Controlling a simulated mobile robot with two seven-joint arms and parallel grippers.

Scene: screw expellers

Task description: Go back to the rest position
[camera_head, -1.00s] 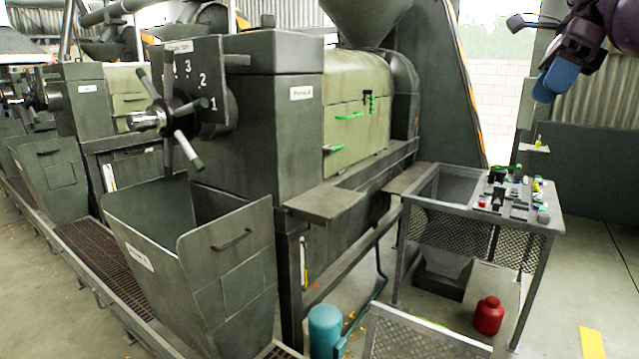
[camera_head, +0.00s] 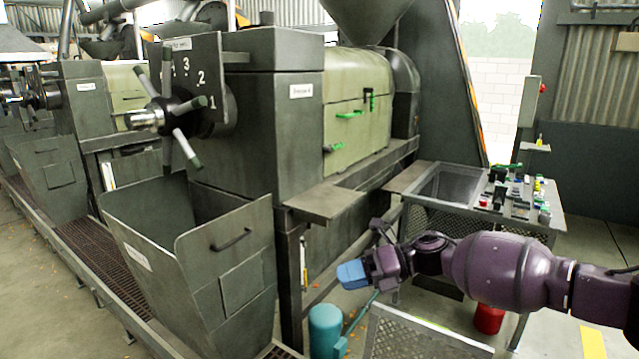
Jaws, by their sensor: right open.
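My right gripper (camera_head: 362,268) is in the lower right of the head view, at the end of a purple arm that comes in from the right edge. Its blue fingertips point left and hold nothing that I can see. It is in front of the frame of the screw press (camera_head: 270,120) and apart from the grey hopper bin (camera_head: 190,250) to its left. My left gripper is not in view.
A control table (camera_head: 548,212) with small coloured items stands behind my right arm. A red canister (camera_head: 488,320) is partly hidden below the arm. A teal cylinder (camera_head: 325,330) stands near the gripper. A mesh panel (camera_head: 400,335) is in front.

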